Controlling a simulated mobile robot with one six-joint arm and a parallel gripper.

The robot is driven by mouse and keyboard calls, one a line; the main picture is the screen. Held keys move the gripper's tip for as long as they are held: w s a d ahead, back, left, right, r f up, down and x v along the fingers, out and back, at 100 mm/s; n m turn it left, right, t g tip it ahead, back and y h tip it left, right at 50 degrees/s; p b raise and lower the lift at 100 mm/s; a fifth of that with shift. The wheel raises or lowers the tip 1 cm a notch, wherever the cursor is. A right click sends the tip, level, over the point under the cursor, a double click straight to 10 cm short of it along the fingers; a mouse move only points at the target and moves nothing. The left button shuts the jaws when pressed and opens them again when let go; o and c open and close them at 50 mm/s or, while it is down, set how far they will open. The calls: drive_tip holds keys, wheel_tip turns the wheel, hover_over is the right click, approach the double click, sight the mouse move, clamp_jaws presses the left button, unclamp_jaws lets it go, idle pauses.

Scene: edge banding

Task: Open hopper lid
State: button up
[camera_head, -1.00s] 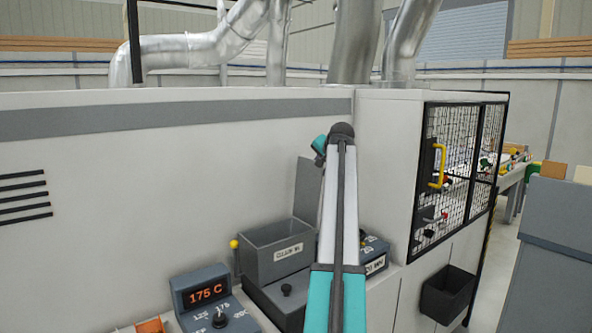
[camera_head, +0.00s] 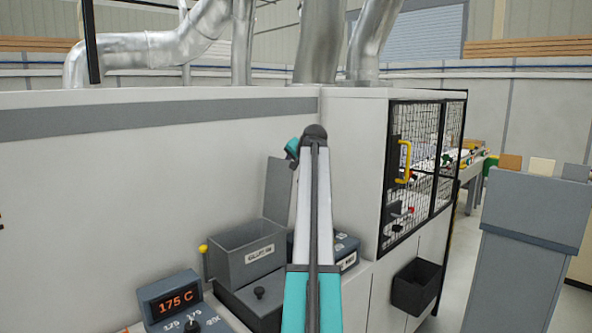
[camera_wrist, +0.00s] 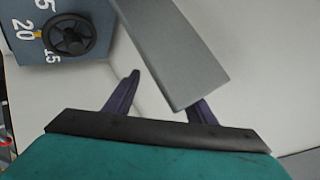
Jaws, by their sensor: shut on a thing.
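The hopper is a grey open-topped box (camera_head: 240,265) with a white label, low on the machine front in the head view. Its lid, a flat grey panel (camera_head: 277,190), stands raised and nearly upright at the box's right rear side. In the wrist view the lid (camera_wrist: 178,50) runs down from the top to between the two dark fingers of my gripper (camera_wrist: 160,98). My gripper is shut on the lid near its edge. In the head view my arm covers part of the lid's right side, and the fingers are hidden.
A display box reading 175 C (camera_head: 172,302) stands left of the hopper, and a yellow-tipped lever (camera_head: 203,250) is beside it. A dial box (camera_head: 345,250) is to the right; its black knob shows in the wrist view (camera_wrist: 70,35). A mesh-door cabinet (camera_head: 425,165) stands further right.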

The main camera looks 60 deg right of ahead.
drive_tip(key=shift+w+a+f, duration=0.1)
drive_tip(key=shift+w+f, duration=0.1)
drive_tip(key=shift+f, duration=0.15)
drive_tip(key=shift+r, duration=0.1)
drive_tip(key=b+v, duration=0.3)
drive_tip(key=v, duration=1.1)
drive_tip(key=shift+b, duration=0.35)
drive_tip(key=shift+w, duration=0.15)
